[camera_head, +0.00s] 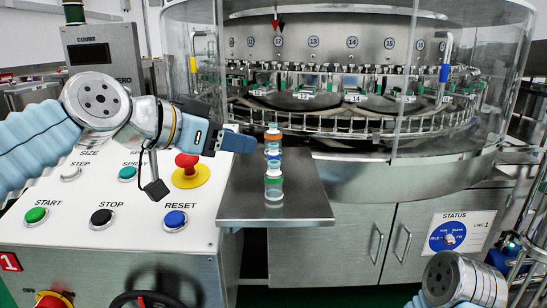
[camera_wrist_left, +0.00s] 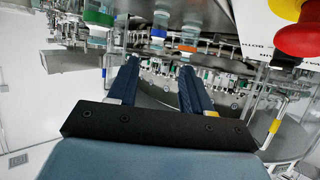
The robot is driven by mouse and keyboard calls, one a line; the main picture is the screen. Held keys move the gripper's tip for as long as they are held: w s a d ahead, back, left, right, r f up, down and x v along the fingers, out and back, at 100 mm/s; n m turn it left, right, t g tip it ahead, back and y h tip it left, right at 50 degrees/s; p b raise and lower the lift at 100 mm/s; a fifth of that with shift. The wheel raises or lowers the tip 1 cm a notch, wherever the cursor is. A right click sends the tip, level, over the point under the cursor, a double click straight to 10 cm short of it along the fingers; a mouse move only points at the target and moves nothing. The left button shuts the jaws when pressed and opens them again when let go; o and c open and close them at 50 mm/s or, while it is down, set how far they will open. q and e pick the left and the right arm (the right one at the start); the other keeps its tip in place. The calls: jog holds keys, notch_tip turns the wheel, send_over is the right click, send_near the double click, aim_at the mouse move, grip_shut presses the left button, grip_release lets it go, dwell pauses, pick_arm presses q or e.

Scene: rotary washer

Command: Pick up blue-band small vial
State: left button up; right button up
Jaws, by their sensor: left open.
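Three small clear vials stand in a row on the steel shelf (camera_head: 235,205). The blue-band small vial (camera_head: 273,155) is the middle one, partly hidden behind the green-band vial (camera_head: 273,186) and in front of the orange-band vial (camera_head: 273,134). My left gripper (camera_head: 245,143) is just left of the vials, pointing right, with its fingers seen edge-on. In the left wrist view its fingers (camera_wrist_left: 158,68) are apart with no vial held. The blue-band vial (camera_wrist_left: 160,17) shows at the top of that view, beyond the fingertips. My right gripper is out of view; only part of that arm shows at lower right.
The rotary washer (camera_head: 340,85) with its clear guard stands behind the shelf. The control panel (camera_head: 110,225), with a red emergency button (camera_head: 187,165), lies below my left arm. Shelf space right of the vials is bare.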

aim_at(270, 145)
pick_arm(q)
jog(key=x, duration=1)
jog(key=shift+d+r, duration=0.1)
jog(key=shift+d, duration=0.15)
jog(key=shift+s, duration=0.1)
grip_shut()
